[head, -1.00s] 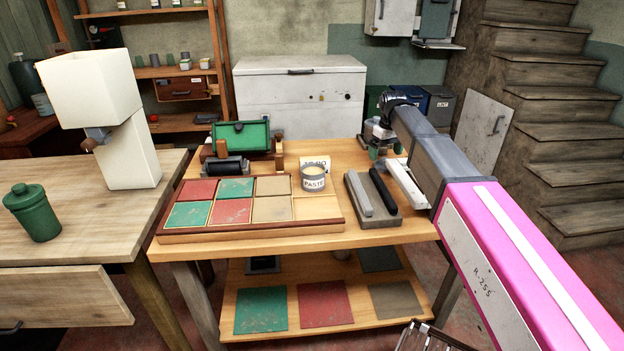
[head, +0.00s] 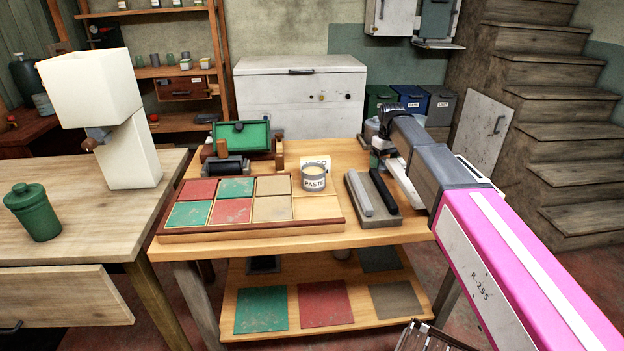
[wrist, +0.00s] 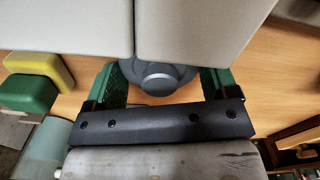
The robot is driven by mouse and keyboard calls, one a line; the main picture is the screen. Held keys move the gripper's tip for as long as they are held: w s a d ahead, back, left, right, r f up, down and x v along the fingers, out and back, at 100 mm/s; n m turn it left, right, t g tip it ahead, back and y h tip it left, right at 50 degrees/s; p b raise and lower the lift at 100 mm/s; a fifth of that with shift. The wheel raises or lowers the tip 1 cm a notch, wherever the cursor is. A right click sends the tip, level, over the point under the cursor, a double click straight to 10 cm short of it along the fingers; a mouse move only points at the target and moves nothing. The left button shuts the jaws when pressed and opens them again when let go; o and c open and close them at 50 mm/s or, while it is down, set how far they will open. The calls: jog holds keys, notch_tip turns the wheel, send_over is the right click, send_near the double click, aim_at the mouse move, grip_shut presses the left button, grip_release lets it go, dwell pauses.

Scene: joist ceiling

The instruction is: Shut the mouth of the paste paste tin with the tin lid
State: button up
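The paste tin (head: 314,184) stands upright on the wooden table, its mouth open and pale paste showing inside. My gripper (head: 381,160) is at the back right of the table, right of the tin, mostly hidden by my arm in the head view. In the wrist view my gripper (wrist: 165,85) has its green fingers apart, one on each side of a dark grey round piece with a knob, which looks like the tin lid (wrist: 158,80). Large pale shapes hide part of it. I cannot tell whether the fingers touch it.
A tray of coloured tiles (head: 250,235) lies left of and in front of the tin. A grey block with two bars (head: 357,195) lies to its right. A small card (head: 318,162) stands behind the tin. A green roller device (head: 240,137) stands at the back left.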

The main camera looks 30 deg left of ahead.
jog(key=shift+r, duration=0.15)
jog(key=shift+r, duration=1.75)
jog(key=shift+r, duration=0.1)
jog(key=shift+r, duration=2.4)
